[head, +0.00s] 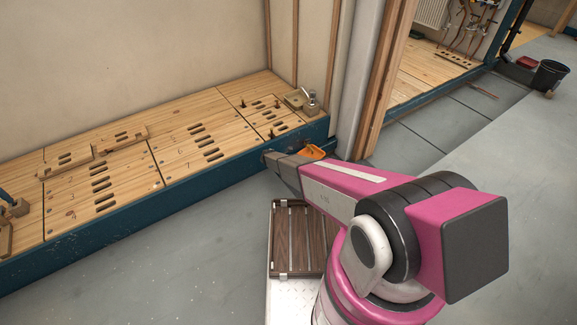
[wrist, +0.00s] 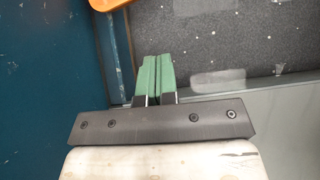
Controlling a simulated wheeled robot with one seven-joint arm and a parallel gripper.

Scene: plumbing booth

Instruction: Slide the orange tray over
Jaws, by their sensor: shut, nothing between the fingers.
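The orange tray (head: 313,152) shows in the head view beside the blue edge of the wooden platform, partly hidden behind my arm. In the wrist view only a strip of the orange tray (wrist: 108,4) shows at the top edge, left of centre. My gripper (wrist: 158,58) has green fingers pressed together with nothing between them. In the head view my arm covers the fingers.
The platform's blue side (head: 150,220) runs along the left; a blue surface (wrist: 50,70) fills the wrist view's left. A dark speckled surface (wrist: 230,45) lies right of the fingers. A tap-like fitting (head: 311,102) stands on the platform corner. Grey floor (head: 190,255) is open in front.

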